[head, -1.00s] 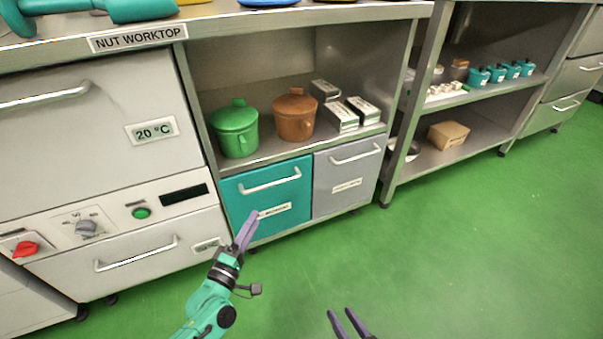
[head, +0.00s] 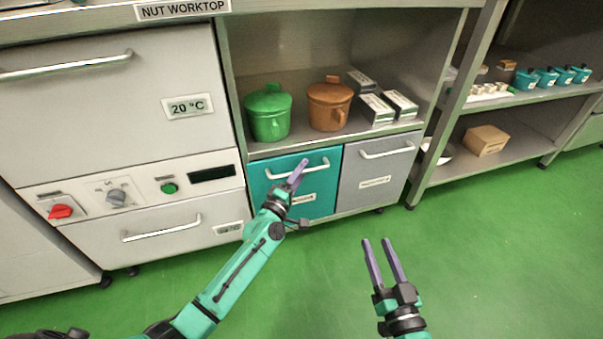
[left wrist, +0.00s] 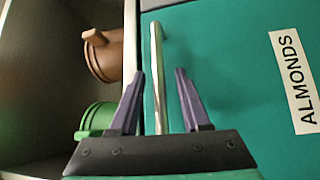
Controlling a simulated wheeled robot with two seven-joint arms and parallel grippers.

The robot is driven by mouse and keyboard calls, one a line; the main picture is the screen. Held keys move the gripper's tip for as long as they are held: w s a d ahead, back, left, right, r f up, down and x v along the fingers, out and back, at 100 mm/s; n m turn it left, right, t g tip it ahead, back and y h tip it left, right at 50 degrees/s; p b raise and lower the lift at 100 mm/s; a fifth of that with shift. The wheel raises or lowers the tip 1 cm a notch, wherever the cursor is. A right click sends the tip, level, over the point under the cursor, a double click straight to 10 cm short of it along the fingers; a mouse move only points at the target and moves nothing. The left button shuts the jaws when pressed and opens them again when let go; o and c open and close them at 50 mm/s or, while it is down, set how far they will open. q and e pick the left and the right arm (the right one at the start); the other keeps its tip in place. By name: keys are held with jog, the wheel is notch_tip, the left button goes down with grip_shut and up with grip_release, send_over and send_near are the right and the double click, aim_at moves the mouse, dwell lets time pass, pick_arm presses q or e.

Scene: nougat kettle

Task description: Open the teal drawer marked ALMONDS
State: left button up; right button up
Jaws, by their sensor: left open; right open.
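The teal drawer (head: 322,192) sits under the shelf, left of a grey drawer, and looks shut. Its white bar handle (head: 275,175) runs across its upper part. In the left wrist view the handle (left wrist: 158,70) stands between the two open fingers of my left gripper (left wrist: 159,95), with a gap visible on each side. The ALMONDS label (left wrist: 298,80) shows there on the teal front (left wrist: 235,60). In the head view my left gripper (head: 297,176) is in front of the drawer and partly hides its label. My right gripper (head: 384,243) is open and empty over the green floor.
A grey drawer (head: 385,190) adjoins on the right. A green pot (head: 268,114) and a brown pot (head: 329,104) stand on the shelf above, beside white boxes (head: 376,109). A grey appliance (head: 110,100) is at left. Green floor (head: 480,260) in front is clear.

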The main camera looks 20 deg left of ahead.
pick_arm(q)
jog(key=shift+w, duration=0.2)
grip_shut()
dwell(1.4)
